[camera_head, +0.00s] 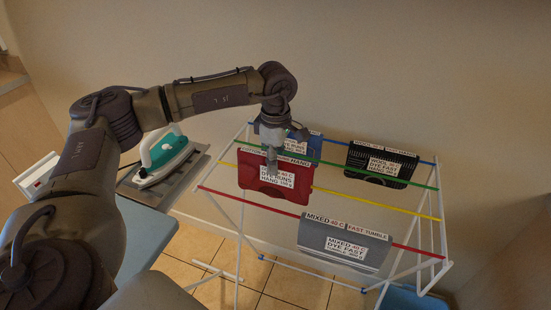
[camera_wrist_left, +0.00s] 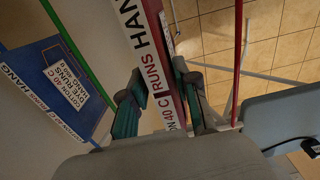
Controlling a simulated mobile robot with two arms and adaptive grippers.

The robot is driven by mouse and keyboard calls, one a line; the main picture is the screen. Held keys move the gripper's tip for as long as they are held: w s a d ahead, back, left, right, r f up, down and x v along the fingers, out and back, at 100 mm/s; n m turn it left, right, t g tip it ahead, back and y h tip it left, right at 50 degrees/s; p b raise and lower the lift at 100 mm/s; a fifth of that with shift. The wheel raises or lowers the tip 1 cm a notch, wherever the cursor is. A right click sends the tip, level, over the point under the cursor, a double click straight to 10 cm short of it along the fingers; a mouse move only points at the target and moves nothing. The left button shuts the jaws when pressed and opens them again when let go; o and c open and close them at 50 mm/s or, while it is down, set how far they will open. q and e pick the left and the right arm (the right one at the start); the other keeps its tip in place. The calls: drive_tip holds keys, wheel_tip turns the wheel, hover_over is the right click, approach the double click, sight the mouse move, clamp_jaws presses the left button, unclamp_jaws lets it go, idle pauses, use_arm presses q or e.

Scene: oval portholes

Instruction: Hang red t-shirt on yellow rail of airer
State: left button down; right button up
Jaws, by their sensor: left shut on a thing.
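The red t-shirt (camera_head: 249,176), with white printed labels, is at the yellow rail (camera_head: 375,204) of the airer. Its top edge shows above the line of the rail and its front hangs below. I cannot tell whether it rests on the rail. My left gripper (camera_head: 271,168) reaches down from above and is shut on the red t-shirt near its top middle. In the left wrist view the gripper (camera_wrist_left: 163,100) has its fingers on either side of the t-shirt's white label strip (camera_wrist_left: 140,38). My right gripper is not in view.
A blue garment (camera_head: 313,146) and a black garment (camera_head: 381,162) hang at the back of the airer. A grey garment (camera_head: 345,245) hangs on the red rail (camera_head: 212,192) in front. An iron (camera_head: 165,156) stands at left. Yellow rail is bare right of the t-shirt.

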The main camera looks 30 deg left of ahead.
use_arm(q)
drive_tip(key=shift+f+b, duration=1.55)
drive_tip(key=shift+f, duration=0.9)
drive_tip(key=c, duration=0.8)
unclamp_jaws()
drive_tip(key=shift+o, duration=0.2)
wheel_tip(320, 180, up, 12)
